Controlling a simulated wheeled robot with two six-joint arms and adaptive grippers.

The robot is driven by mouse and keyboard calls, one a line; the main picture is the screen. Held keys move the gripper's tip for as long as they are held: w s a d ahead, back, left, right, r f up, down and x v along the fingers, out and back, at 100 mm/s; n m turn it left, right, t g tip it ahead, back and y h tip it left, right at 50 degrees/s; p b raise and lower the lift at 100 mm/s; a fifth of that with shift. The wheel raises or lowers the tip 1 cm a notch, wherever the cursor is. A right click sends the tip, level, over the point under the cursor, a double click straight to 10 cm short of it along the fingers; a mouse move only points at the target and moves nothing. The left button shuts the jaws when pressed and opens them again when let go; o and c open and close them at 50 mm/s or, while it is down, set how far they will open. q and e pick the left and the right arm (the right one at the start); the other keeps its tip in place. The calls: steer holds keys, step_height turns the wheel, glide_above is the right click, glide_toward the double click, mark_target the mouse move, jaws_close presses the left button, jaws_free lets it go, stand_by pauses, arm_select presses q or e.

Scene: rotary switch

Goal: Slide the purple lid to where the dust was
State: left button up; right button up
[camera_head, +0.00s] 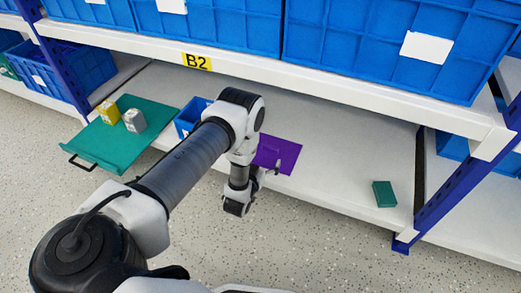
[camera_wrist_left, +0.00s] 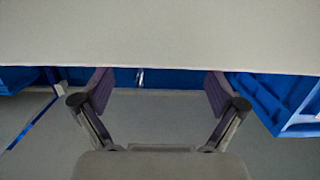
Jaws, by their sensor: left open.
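The purple lid (camera_head: 285,152) lies flat at the shelf's front part in the head view, right of a small blue bin (camera_head: 190,118). My left arm hides part of it. My left gripper (camera_head: 274,170) is at the lid's near edge; I cannot tell if it touches. In the left wrist view the left gripper (camera_wrist_left: 158,88) has its two fingers wide apart with nothing held between them. I cannot make out the lid for certain there. No dust shows. My right gripper is not in view.
A green tray (camera_head: 100,150) with a yellow box (camera_head: 109,112) and a grey box (camera_head: 134,121) juts out at the left. A small dark green box (camera_head: 384,194) stands at the right. Large blue crates (camera_head: 385,45) fill the upper shelf. The shelf between lid and green box is clear.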

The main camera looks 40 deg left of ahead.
mark_target(270, 150)
arm_select(q)
steer(key=b+x, duration=0.1)
steer(key=x, duration=0.3)
steer(key=shift+s+f+b, duration=0.1)
steer(key=shift+f+b, duration=0.05)
steer(key=shift+b, duration=0.25)
steer(key=shift+w+a, duration=0.1)
steer(key=shift+w, duration=0.2)
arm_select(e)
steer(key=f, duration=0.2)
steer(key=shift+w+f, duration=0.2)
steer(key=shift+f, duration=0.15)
arm_select(q)
steer(key=c, duration=1.3)
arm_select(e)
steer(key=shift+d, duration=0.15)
